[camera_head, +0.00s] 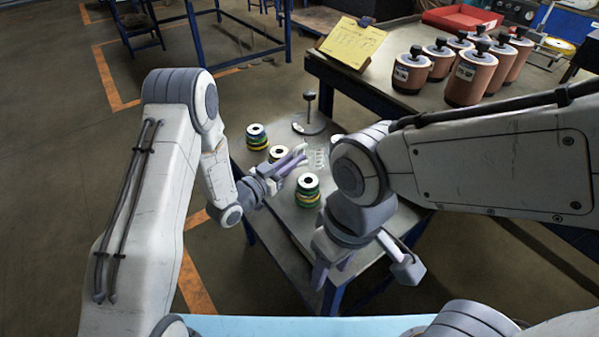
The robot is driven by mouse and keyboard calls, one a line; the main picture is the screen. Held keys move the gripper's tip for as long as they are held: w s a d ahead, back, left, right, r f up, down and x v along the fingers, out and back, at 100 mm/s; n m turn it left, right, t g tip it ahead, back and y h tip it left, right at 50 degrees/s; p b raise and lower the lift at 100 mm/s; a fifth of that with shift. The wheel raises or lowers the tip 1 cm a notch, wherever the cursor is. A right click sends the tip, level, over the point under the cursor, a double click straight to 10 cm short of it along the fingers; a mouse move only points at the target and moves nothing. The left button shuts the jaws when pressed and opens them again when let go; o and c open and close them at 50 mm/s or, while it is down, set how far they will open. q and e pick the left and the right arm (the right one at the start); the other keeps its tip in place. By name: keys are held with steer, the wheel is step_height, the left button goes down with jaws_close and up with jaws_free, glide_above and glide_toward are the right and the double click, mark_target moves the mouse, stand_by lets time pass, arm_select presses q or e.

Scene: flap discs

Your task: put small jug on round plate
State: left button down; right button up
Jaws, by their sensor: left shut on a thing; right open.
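I see no small jug that I can make out. A round grey plate (300,126) with an upright dark-knobbed post stands at the back of the small table. Three stacks of flap discs show: a left stack (256,137), a front stack (308,190), and a middle flap disc (278,153) at my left gripper. My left gripper (296,159) is over the table, shut on what seems to be this middle flap disc; its fingers and arm partly hide it. My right gripper (362,266) is open and empty, low at the table's front right.
The small grey table (268,217) has blue legs. A small pale item (319,158) lies near its middle, partly beside my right arm. A larger bench at the right holds several brown lidded canisters (466,80), a yellow sign (351,43) and a red tray (462,18).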

arm_select(q)
steer(key=shift+f, duration=2.25)
steer(key=shift+b, duration=0.3)
steer(key=shift+f, duration=0.2)
steer(key=c, duration=1.2)
jaws_free()
steer(key=shift+r, duration=0.1)
